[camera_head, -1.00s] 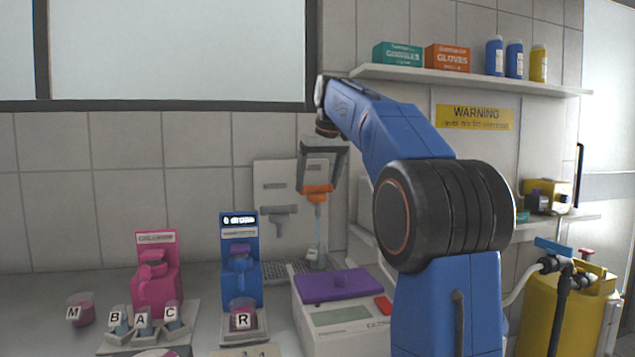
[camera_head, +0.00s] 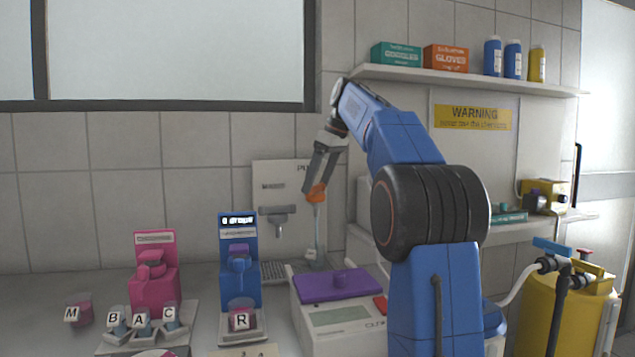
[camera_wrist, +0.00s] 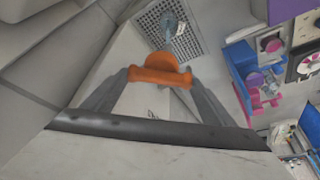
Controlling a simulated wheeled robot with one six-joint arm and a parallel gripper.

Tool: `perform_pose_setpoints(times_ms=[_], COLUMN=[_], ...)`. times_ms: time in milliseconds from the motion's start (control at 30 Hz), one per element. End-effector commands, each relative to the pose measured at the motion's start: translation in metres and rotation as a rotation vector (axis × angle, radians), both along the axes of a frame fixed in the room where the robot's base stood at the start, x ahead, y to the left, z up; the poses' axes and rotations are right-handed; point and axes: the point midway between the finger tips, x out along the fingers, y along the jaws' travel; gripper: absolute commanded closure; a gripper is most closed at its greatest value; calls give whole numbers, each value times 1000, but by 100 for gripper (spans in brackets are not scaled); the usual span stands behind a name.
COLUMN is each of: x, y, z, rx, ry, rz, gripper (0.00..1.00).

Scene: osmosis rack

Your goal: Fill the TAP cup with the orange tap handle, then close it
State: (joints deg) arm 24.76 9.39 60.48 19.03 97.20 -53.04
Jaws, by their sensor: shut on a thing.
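My gripper (camera_head: 318,192) is shut on the orange tap handle (camera_head: 315,196) by the back wall. In the wrist view the orange handle (camera_wrist: 162,70) sits between the two fingertips. In the head view the gripper and handle are tilted. A pale, thin column (camera_head: 319,228) runs below the handle toward a small, clear cup (camera_head: 314,257) with a white label, too small to read. In the wrist view a clear, bluish shape (camera_wrist: 171,24) stands over the drain grate. The fill level cannot be told.
A white machine with a purple lid (camera_head: 342,285) stands in front of the tap. A blue dispenser (camera_head: 240,275) with cup R (camera_head: 242,313) and a pink dispenser (camera_head: 155,280) stand left, with cups M, B, A and C. A grey spout (camera_head: 277,221) is on the wall panel.

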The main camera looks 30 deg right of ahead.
Motion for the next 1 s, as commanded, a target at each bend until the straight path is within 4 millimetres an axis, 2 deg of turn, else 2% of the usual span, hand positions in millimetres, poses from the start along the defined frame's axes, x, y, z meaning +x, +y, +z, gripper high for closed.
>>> perform_pose_setpoints(times_ms=[500,533,600,867,1000], x=[0,0,0,0,-2], y=[0,0,0,0,-2], z=[0,0,0,0,7], rx=[0,0,0,0,-1], ry=[0,0,0,0,-2], rz=[19,19,19,19,19], gripper=[44,17,3,3,3])
